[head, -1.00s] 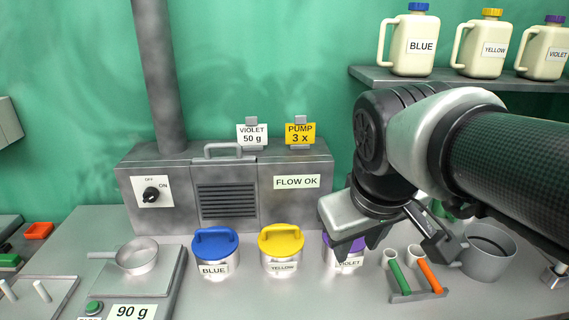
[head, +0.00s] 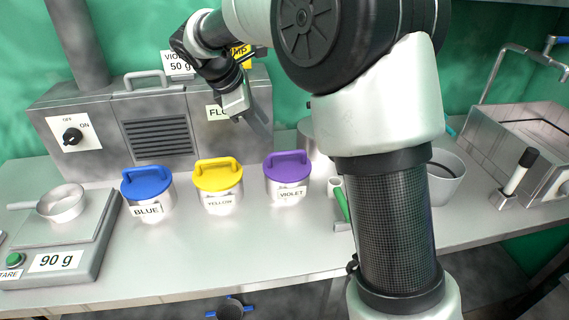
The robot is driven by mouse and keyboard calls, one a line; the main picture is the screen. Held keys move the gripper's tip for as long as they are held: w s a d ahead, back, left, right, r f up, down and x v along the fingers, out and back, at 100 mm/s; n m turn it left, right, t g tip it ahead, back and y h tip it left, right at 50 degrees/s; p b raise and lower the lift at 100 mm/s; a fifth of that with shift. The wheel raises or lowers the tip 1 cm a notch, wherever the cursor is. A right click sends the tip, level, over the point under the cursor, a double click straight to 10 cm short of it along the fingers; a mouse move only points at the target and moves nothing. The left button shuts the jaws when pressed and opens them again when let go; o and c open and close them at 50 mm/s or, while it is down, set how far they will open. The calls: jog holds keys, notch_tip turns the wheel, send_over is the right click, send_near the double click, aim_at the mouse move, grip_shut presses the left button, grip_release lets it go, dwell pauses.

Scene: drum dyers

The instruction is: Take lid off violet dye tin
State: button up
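The violet dye tin (head: 287,195) stands upright on the bench at the right end of a row of dye tins. Its purple lid (head: 288,165) with a raised handle is on it, and its label reads VIOLET. My gripper (head: 252,122) is up and behind the tin row, in front of the grey machine, above and to the left of the violet lid and apart from it. I see the gripper from the side, so the gap between its fingers does not show clearly. Nothing is seen in it.
The blue-lidded tin (head: 147,188) and yellow-lidded tin (head: 218,182) stand left of the violet one. The scale (head: 60,245) reads 90 g and bears a pan (head: 62,203). My arm hides part of the bench at right. The bench front is clear.

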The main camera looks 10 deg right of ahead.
send_near(286, 152)
notch_tip(286, 152, down, 3)
jog(key=d, duration=0.1)
jog(key=shift+w+r+b+x, duration=0.1)
jog(key=shift+w+b+x, duration=0.1)
jog(key=shift+x, duration=0.8)
jog(key=shift+w+r+b+x, duration=0.1)
jog(key=shift+b+x, duration=0.15)
jog(key=shift+x, duration=0.75)
jog(key=shift+w+b+x, duration=0.15)
jog(key=shift+b+x, duration=0.05)
jog(key=shift+x, duration=0.75)
jog(key=shift+d, duration=0.15)
grip_shut()
